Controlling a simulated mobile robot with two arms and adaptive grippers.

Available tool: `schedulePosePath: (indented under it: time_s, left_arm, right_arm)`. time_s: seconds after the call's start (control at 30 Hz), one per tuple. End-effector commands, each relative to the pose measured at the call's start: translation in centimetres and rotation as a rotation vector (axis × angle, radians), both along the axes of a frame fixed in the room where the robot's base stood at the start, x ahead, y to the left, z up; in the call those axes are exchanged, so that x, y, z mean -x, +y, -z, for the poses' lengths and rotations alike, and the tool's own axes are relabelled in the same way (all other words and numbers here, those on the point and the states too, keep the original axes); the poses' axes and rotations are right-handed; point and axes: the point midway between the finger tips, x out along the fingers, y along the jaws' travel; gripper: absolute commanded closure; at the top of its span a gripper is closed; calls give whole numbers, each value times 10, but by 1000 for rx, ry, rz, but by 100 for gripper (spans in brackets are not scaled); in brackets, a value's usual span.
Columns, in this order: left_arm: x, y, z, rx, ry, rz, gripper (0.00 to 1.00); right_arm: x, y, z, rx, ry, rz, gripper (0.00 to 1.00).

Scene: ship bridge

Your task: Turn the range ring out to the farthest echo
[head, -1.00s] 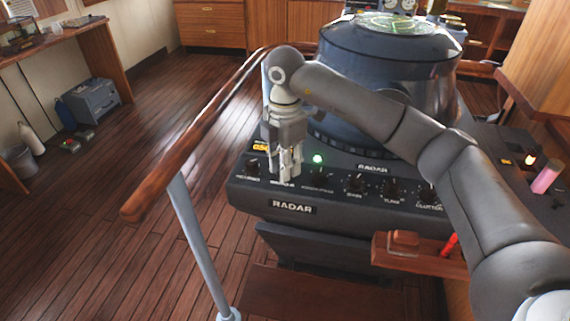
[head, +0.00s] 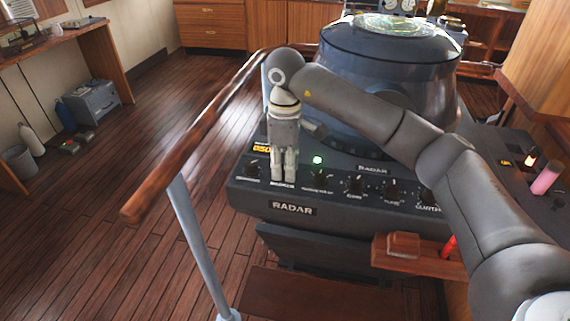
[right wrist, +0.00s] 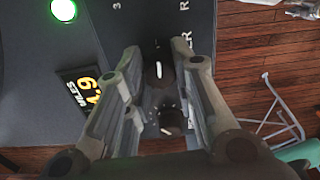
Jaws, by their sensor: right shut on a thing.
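The radar console (head: 340,205) carries a row of small dark knobs along its front. My right gripper (head: 284,180) points down at the second knob from the left, which its fingers hide in the head view. In the right wrist view a black knob with a white pointer line (right wrist: 158,72) sits between the two fingers, and my right gripper (right wrist: 155,70) is shut on it. An orange readout (head: 262,148) is left of the gripper; part of it shows in the right wrist view (right wrist: 85,90). The round radar screen (head: 392,25) shows greenish marks, too small to tell apart. My left gripper is out of view.
Another knob (right wrist: 172,120) lies close beside the held one. A green lamp (head: 318,160) glows right of the gripper. A wooden handrail (head: 190,140) on a grey post runs left of the console. The plank floor farther left is mostly clear.

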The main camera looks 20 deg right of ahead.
Motion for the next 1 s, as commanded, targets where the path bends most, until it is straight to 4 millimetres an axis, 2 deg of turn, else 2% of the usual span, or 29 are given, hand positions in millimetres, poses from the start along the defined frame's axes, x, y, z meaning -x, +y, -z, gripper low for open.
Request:
schedulePosePath:
  time_s: [0.3, 0.73, 0.77, 0.9, 1.0]
  left_arm:
    - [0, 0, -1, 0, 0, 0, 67]
    - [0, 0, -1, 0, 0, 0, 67]
    - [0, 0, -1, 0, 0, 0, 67]
    - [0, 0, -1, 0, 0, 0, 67]
    - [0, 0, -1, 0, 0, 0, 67]
  right_arm:
    - [-1, -1, -2, -1, -6, 84, 100]
    - [-1, -1, -2, -1, -6, 91, 100]
    - [-1, -1, -2, -1, -6, 91, 73]
    - [-1, 0, -2, 0, -5, 90, 55]
    - [-1, 0, -1, -1, -3, 90, 52]
